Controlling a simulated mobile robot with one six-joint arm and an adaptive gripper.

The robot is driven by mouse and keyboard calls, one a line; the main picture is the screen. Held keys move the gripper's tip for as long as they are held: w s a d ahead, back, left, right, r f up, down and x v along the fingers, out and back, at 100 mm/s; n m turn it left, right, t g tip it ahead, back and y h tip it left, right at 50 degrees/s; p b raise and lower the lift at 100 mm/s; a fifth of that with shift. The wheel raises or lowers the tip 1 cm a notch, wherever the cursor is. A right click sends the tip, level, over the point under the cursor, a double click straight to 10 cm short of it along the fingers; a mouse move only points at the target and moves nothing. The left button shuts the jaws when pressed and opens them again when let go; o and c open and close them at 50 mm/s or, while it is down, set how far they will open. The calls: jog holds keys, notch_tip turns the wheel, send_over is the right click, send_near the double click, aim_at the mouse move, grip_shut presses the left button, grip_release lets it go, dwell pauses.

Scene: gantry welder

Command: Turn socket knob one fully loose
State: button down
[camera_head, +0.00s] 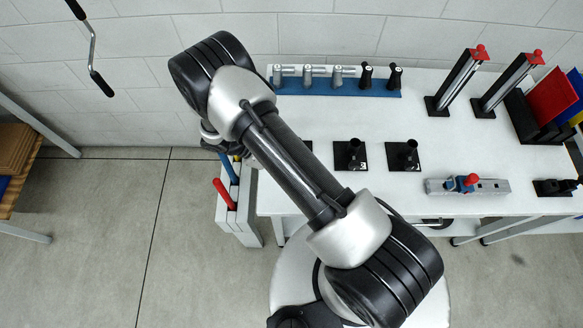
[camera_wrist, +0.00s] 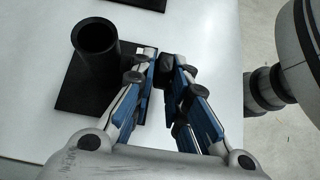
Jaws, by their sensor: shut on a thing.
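In the wrist view, a black upright socket tube (camera_wrist: 96,45) stands on a square black base plate (camera_wrist: 75,98). My gripper (camera_wrist: 166,66) is beside the tube, at the plate's right edge. Its blue and grey fingers are closed together on a small dark knob, which the fingertips mostly hide. How loose the knob is cannot be seen. In the head view my arm hides the gripper and this socket. Two similar black sockets (camera_head: 350,153) (camera_head: 404,155) show on the white table to the right of my arm; one plate carries a "3".
The white table (camera_head: 450,125) holds a blue rack (camera_head: 340,86) with several handles at the back. Two red-topped uprights (camera_head: 460,80) (camera_head: 508,82) stand at the back right. A grey rail block (camera_head: 467,186) lies near the front right. Red and blue handles (camera_head: 225,194) stand left of the table.

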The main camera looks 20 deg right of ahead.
jog(key=shift+f+g+h+b, duration=0.4)
jog(key=shift+h+b, duration=0.6)
jog(key=shift+b, duration=0.6)
jog(key=shift+r+h+b, duration=0.15)
jog(key=shift+h+b, duration=0.15)
jog(key=shift+b, duration=0.1)
jog(key=c, duration=1.8)
grip_release()
jog(key=shift+c, duration=0.2)
jog(key=v, duration=1.2)
jog(key=shift+o, duration=0.4)
